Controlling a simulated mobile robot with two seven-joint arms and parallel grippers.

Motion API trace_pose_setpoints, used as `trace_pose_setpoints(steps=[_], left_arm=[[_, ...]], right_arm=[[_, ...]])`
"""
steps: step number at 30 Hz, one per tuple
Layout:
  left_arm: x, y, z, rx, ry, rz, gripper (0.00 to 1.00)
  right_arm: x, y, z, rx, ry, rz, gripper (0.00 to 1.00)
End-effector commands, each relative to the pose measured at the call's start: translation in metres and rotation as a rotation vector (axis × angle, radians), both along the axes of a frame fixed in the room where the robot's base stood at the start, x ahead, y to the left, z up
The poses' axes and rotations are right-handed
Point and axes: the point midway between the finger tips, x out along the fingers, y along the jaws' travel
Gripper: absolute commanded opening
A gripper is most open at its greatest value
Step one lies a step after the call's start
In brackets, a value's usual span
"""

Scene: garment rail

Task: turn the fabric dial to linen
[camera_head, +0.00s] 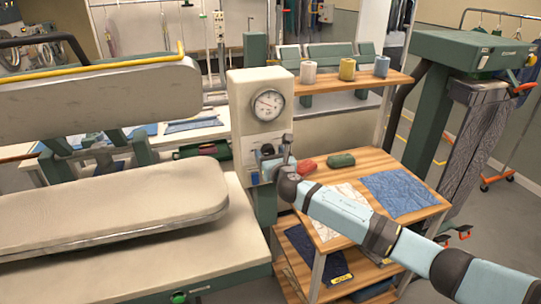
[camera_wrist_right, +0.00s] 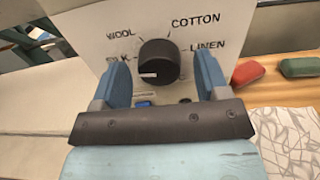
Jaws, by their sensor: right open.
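The fabric dial is a black round knob (camera_wrist_right: 158,58) on a pale panel, seen in the right wrist view. Around it are the words WOOL, COTTON and LINEN, and a label at the left partly covered by a finger, ending in K. The knob's white mark points left, toward that part-hidden label. My right gripper (camera_wrist_right: 163,68) is open, its blue fingers on either side of the knob, with gaps showing. In the head view my right gripper (camera_head: 273,160) is at the front of the control post (camera_head: 247,145) and hides the dial. My left gripper is not in view.
A round gauge (camera_head: 267,105) is above the dial. The padded press (camera_head: 110,205) stands left. Thread spools (camera_head: 347,69) stand on the upper shelf.

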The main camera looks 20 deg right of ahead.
Motion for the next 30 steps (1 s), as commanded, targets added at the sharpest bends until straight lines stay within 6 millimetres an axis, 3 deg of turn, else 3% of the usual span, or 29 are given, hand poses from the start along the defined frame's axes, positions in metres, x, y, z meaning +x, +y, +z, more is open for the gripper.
trace_pose_setpoints(steps=[3, 4, 10, 20, 30], left_arm=[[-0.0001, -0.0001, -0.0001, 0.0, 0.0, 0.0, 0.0], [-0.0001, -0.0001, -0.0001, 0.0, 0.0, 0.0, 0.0], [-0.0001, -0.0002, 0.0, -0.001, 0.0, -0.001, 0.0], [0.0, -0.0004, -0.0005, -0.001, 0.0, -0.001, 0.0], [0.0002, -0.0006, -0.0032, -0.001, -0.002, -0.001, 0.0]], right_arm=[[-0.0002, 0.0, 0.0, 0.0, 0.0, 0.0, 0.68], [-0.0003, 0.0, 0.0, 0.0, 0.0, 0.0, 0.64], [-0.0004, -0.0001, -0.0001, 0.0, 0.0, 0.0, 0.19], [-0.0007, 0.0004, -0.0009, 0.037, 0.002, 0.0, 0.19], [-0.0009, 0.001, -0.0015, 0.254, 0.01, 0.0, 0.19]])
